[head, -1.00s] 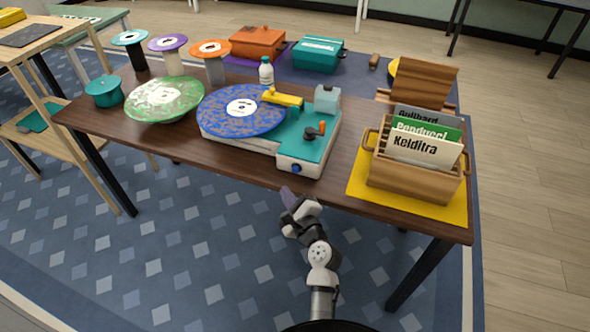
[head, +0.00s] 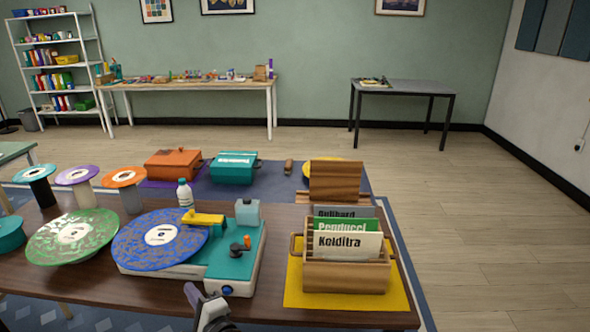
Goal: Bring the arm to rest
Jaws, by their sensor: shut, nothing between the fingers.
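My gripper (head: 192,292) shows at the bottom of the head view, at the front edge of the brown table (head: 100,285). It is shut and empty. Only its tip and part of my wrist show; the rest of the arm is below the frame. A record player (head: 245,262) with a blue speckled record (head: 130,245) stands on the table just beyond the gripper. I cannot tell the exact gap between the gripper and the table edge.
A wooden crate (head: 345,277) of record sleeves stands on a yellow mat (head: 293,285) at the right. A green record (head: 50,240), several spindles and a white bottle (head: 185,195) stand left and behind. Open floor (head: 480,230) lies right of the table.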

